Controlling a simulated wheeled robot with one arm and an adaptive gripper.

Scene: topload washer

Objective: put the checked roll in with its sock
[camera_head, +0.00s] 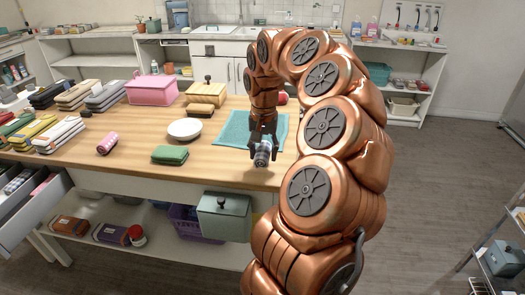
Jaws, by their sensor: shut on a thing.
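My gripper (262,142) is shut on a small grey roll (262,158), which looks checked, though the pattern is too small to be sure. It holds the roll above the front edge of the wooden table (225,172), just in front of a teal mat (235,131). An open drawer (38,213) at the far left holds several folded or rolled pieces, including a dark checked one (18,181) and a pink one (42,185). I cannot tell which of them is a sock.
Several folded cloth stacks (60,134) crowd the left. A grey-green box (224,217) stands on the shelf below.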

